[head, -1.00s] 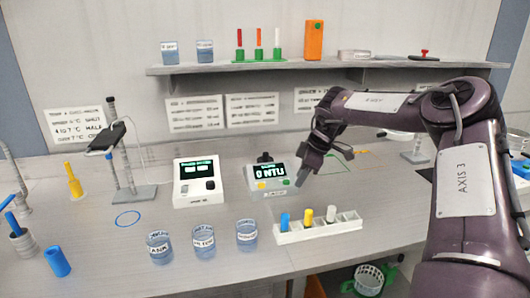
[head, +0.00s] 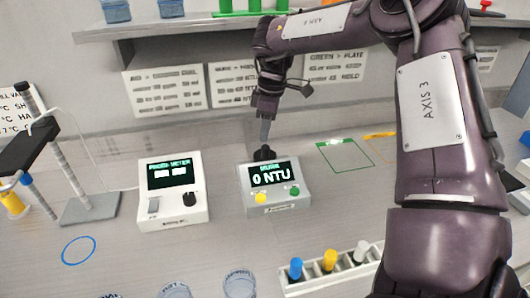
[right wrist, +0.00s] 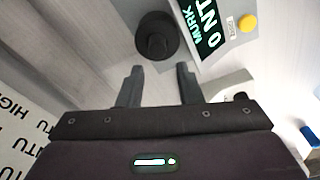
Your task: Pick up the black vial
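A black round-topped piece (head: 264,153), the only black vial-like thing in view, stands at the back of the turbidity meter (head: 277,202), whose screen reads 0 NTU. Its lower part is hidden in the head view. In the right wrist view it is a dark round cap (right wrist: 157,36) just beyond the fingertips. My right gripper (head: 264,138) points down at it from just above and behind. Its two fingers (right wrist: 160,72) are apart with nothing between them. My left gripper is not in view.
A white rack (head: 325,282) with blue, yellow and white-capped vials stands at the front right. A photometer (head: 170,190) is left of the meter, with a stand (head: 88,207) beyond it. A shelf (head: 150,28) runs above. The bench by the green outline (head: 345,155) is clear.

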